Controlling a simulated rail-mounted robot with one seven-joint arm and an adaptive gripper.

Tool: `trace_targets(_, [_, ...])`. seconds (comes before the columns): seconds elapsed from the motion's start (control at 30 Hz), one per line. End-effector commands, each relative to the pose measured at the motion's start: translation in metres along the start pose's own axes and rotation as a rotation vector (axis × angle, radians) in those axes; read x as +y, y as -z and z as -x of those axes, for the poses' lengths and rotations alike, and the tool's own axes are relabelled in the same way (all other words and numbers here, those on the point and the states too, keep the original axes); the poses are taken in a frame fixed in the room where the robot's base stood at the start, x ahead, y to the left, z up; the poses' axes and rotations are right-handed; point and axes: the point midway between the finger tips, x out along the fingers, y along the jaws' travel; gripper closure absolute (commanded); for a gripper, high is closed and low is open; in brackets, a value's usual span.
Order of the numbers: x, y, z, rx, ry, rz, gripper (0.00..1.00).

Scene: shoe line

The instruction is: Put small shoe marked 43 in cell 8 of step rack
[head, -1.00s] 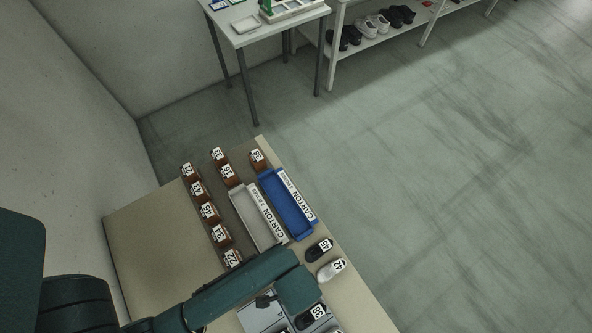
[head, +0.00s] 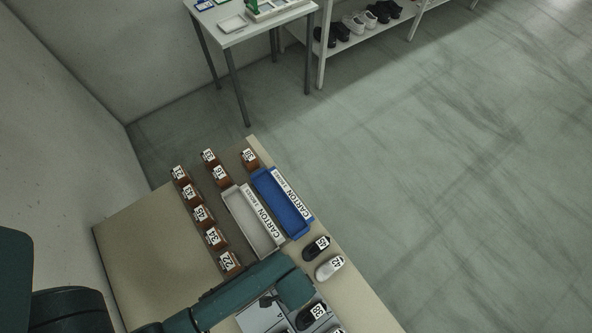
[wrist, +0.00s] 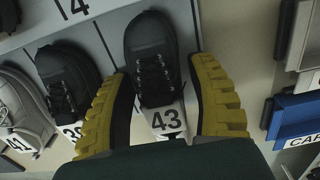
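The black shoe marked 43 (wrist: 152,62) lies between the fingers of my gripper (wrist: 160,74) in the wrist view, with its white number tag towards me. The fingers are spread on either side of it; no firm grip shows. The shoe is on a pale panel with dark dividing lines (wrist: 107,40), which looks like part of a numbered rack. In the head view, my arm hides most of the grey-white rack (head: 250,318). I cannot make out a cell marked 8.
A black shoe (wrist: 66,78) and a white shoe marked 41 (wrist: 22,105) lie left of my gripper. A grey carton (head: 237,212) and a blue carton (head: 277,200) stand beyond, with several brown numbered boxes (head: 203,216) to their left. Two shoes (head: 329,268) lie near the table's right edge.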

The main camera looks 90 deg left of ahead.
Motion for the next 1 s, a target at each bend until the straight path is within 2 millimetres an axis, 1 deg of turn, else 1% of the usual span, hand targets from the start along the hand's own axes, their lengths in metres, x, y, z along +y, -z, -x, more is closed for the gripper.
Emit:
trace_targets(0.27, [0.000, 0.000, 0.000, -0.001, 0.000, 0.000, 0.34])
trace_targets(0.37, [0.000, 0.000, 0.004, 0.000, 0.000, 0.000, 0.34])
trace_targets(0.47, [0.000, 0.001, 0.019, 0.003, 0.000, 0.000, 0.34])
trace_targets(0.57, [0.000, 0.001, 0.042, 0.003, 0.000, 0.000, 0.34])
trace_targets(0.7, [0.000, 0.001, 0.079, 0.004, 0.000, 0.000, 0.34])
trace_targets(0.8, [0.000, 0.001, 0.101, 0.002, 0.000, 0.000, 0.34])
trace_targets(0.9, [0.000, 0.001, 0.115, 0.001, 0.000, 0.000, 0.34])
trace_targets(1.0, [0.000, 0.000, 0.122, -0.001, 0.000, 0.000, 0.34])
